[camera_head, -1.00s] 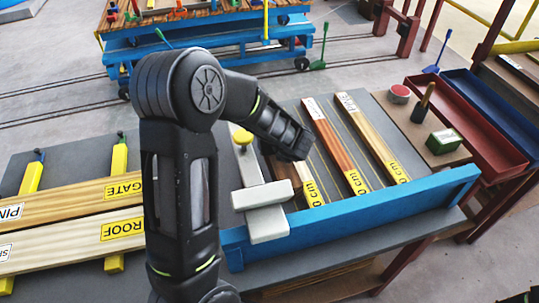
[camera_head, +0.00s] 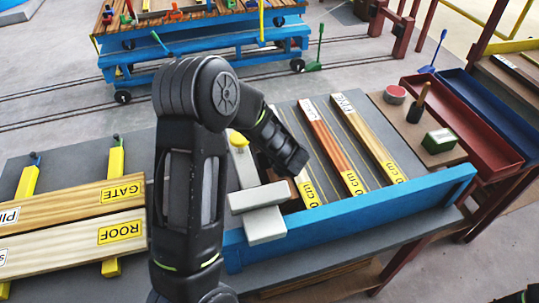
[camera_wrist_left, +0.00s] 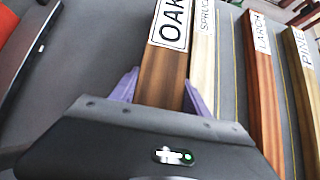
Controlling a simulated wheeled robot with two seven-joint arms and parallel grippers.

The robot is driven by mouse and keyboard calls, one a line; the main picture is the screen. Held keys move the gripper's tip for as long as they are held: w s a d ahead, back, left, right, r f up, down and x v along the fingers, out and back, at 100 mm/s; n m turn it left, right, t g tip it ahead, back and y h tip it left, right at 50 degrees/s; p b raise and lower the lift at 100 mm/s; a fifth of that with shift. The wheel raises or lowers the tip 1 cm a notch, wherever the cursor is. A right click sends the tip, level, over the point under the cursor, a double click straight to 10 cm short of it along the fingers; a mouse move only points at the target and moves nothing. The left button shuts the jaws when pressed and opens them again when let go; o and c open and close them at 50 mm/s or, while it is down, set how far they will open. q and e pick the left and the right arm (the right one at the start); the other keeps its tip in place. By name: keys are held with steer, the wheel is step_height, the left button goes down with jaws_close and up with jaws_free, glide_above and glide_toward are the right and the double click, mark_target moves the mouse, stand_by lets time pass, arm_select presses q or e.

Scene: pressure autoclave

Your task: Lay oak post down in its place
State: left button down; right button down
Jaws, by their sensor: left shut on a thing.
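My left gripper (camera_wrist_left: 160,95) is shut on the dark brown oak post (camera_wrist_left: 163,75), with a purple finger on each side of it. The post's OAK label faces up. In the head view my left arm hides most of the oak post, and only a little dark wood shows near the blue rail. The pale spruce post (camera_wrist_left: 203,65) lies close along its right side, then the reddish larch post (camera_wrist_left: 262,90) and the pale pine post (camera_wrist_left: 302,80). I cannot tell whether the oak post touches the surface under it.
A blue rail (camera_head: 350,218) runs along the front of the bench. GATE (camera_head: 75,200) and ROOF (camera_head: 70,240) boards lie at left. A red tray (camera_head: 465,125) stands at right.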

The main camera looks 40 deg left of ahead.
arm_select(q)
steer(key=shift+r, duration=0.1)
steer(key=c, duration=0.8)
jaws_free()
steer(key=shift+s+d+r, duration=0.15)
steer(key=shift+r, duration=0.05)
steer(key=p+v, duration=0.4)
steer(key=v, duration=0.6)
steer(key=shift+s+d+r, duration=0.1)
steer(key=shift+d+r, duration=0.05)
steer(key=shift+r, duration=0.05)
steer(key=shift+s+d+r, duration=0.2)
steer(key=shift+s+d, duration=0.05)
steer(key=shift+d, duration=0.05)
